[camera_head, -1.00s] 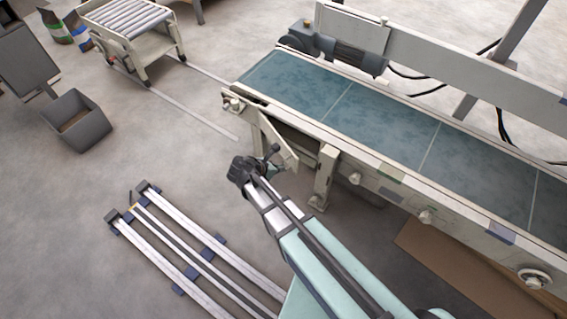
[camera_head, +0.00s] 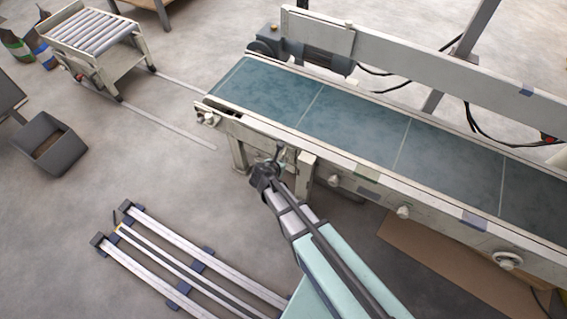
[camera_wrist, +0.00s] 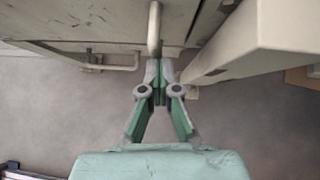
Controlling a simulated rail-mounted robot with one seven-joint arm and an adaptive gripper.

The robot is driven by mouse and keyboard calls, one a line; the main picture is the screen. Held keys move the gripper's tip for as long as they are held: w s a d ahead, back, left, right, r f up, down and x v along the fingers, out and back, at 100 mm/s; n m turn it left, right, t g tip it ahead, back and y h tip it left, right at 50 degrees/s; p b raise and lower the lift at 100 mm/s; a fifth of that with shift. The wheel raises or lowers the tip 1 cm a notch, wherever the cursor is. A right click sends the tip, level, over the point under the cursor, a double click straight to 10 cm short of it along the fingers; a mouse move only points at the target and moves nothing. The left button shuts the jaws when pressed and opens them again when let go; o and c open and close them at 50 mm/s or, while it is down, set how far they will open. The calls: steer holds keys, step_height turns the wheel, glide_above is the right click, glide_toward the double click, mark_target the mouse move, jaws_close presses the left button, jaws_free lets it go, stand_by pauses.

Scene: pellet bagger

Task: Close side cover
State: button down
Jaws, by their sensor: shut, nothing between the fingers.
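The side cover (camera_head: 258,149) is a pale panel on the conveyor's near side by its left end. It lies close to the conveyor side; whether it is fully flush I cannot tell. In the wrist view the cover (camera_wrist: 95,22) fills the top left, with a pale bar handle (camera_wrist: 154,28) standing out from it. My gripper (camera_wrist: 158,66) is shut and empty, its fingertips right at the handle's lower end; contact is unclear. In the head view my gripper (camera_head: 268,170) hides part of the cover.
The conveyor belt (camera_head: 350,120) runs above the cover. A conveyor leg (camera_head: 305,172) stands just right of my gripper. Metal rails (camera_head: 190,255) lie on the floor at lower left. A grey bin (camera_head: 62,150) and roller cart (camera_head: 95,35) stand farther left.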

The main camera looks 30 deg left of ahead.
steer(key=shift+w, duration=0.35)
steer(key=s+d+r, duration=0.2)
steer(key=s+r, duration=0.5)
steer(key=s, duration=0.4)
steer(key=shift+s+d+p, duration=0.2)
steer(key=shift+d+p, duration=0.1)
steer(key=shift+p, duration=0.15)
